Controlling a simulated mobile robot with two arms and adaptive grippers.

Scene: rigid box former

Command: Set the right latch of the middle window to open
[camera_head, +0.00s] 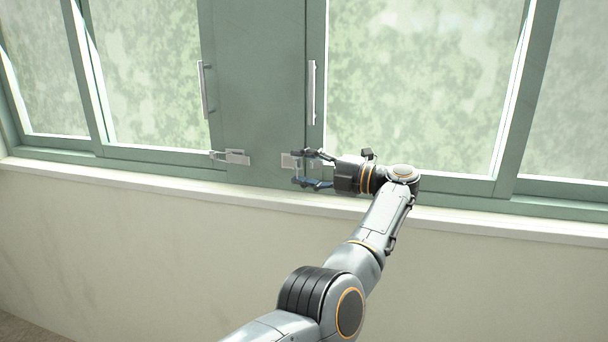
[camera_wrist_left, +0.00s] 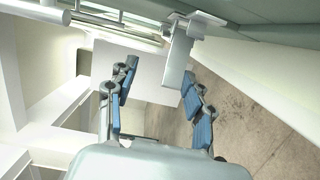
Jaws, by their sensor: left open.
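My left gripper (camera_head: 309,168) is at the green window frame in the head view, around the latch (camera_head: 289,161) right of the wide green panel. Its fingers largely cover this latch. In the left wrist view the left gripper (camera_wrist_left: 157,78) is open, with its two blue-padded fingers apart. A pale latch lever (camera_wrist_left: 178,48) reaches in between them, nearer the right finger; I cannot tell whether they touch. Another latch (camera_head: 236,157) sits at the panel's left side. My right gripper is not in view.
Two upright handles, one on the left (camera_head: 204,90) and one on the right (camera_head: 311,92), stand out above the latches. A white sill (camera_head: 480,225) runs below the windows. The wall (camera_head: 130,240) beneath it is bare.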

